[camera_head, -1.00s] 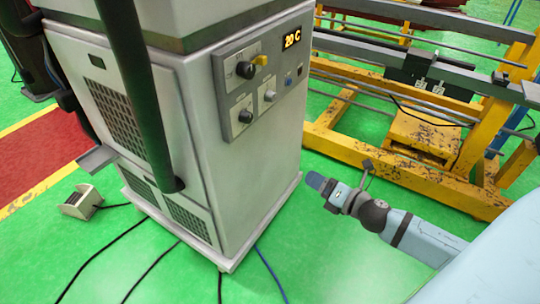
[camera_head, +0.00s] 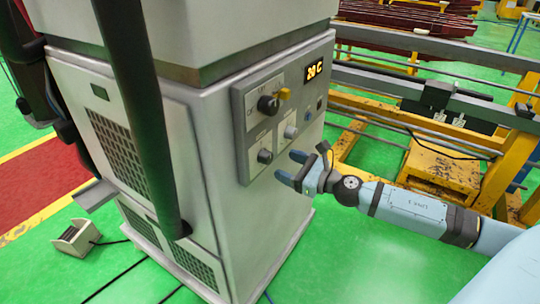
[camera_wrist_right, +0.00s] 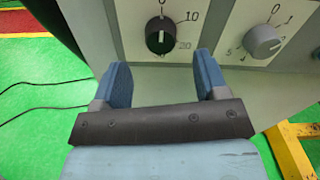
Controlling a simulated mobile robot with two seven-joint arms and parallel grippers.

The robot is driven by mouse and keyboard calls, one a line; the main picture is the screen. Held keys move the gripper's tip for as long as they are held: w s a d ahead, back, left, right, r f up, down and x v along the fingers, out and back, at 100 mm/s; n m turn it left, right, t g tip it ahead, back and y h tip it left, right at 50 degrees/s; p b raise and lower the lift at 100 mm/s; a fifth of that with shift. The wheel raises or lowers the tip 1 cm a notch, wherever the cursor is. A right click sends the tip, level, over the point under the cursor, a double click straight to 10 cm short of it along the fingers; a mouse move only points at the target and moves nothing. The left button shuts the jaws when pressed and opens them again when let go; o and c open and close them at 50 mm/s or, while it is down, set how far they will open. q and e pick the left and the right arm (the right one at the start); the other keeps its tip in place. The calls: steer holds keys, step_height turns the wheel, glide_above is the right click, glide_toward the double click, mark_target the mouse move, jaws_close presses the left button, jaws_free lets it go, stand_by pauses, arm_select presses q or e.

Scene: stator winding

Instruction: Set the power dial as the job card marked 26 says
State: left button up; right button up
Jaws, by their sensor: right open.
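The control panel (camera_head: 243,150) is on the cabinet's right face. It has a black rotary switch with a yellow part (camera_head: 268,105), a grey dial (camera_head: 290,132) and a lower black dial (camera_head: 264,156). In the right wrist view a black dial (camera_wrist_right: 160,35) has a scale with 10 and 20. A grey dial (camera_wrist_right: 262,41) has a scale with 0 to 5. I cannot tell which is the power dial. My right gripper (camera_head: 290,167) is open and empty, just in front of the lower black dial. In the wrist view its fingers (camera_wrist_right: 162,75) point at the black dial, apart from it. No job card is visible.
A thick dark post (camera_head: 145,120) stands before the cabinet's left face. A foot pedal (camera_head: 76,236) and cables lie on the floor. Yellow frames (camera_head: 440,165) stand behind my right arm.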

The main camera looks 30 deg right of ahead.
mark_target(270, 158)
steer(key=shift+p+x, duration=0.7)
steer(key=shift+x, duration=2.45)
steer(key=c, duration=0.9)
